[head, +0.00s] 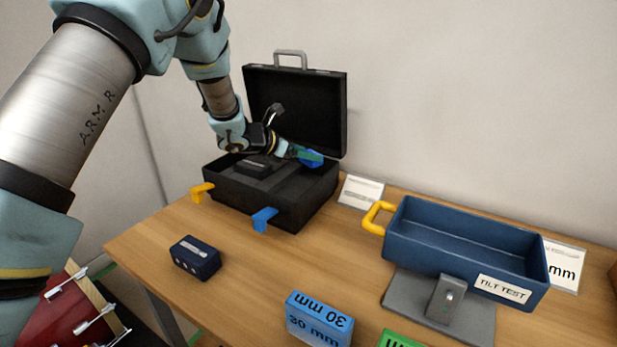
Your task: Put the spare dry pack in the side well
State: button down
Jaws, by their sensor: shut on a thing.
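The open black case (260,208) stands at the back of the table with its lid upright. My gripper (305,154) is over the right part of the case and is shut on a small blue pack (313,159). I take this to be the dry pack; it carries no label that I can read. The pack is near the case's right rear rim, and I cannot tell whether it touches the foam. A black block (258,166) sits in the left part of the case. The side well itself is hard to make out in the dark interior.
Yellow (202,191) and blue (264,219) latches stick out at the case's front. A dark blue box (195,258) lies in front. A blue tray marked TILT TEST (410,245) stands right on a grey base. A blue 30 mm block (319,318) is near the front edge.

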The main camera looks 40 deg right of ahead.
aim_at(305, 185)
jog(key=shift+f+p, duration=0.75)
jog(key=shift+f, duration=2.55)
grip_release()
jog(key=shift+r, duration=0.1)
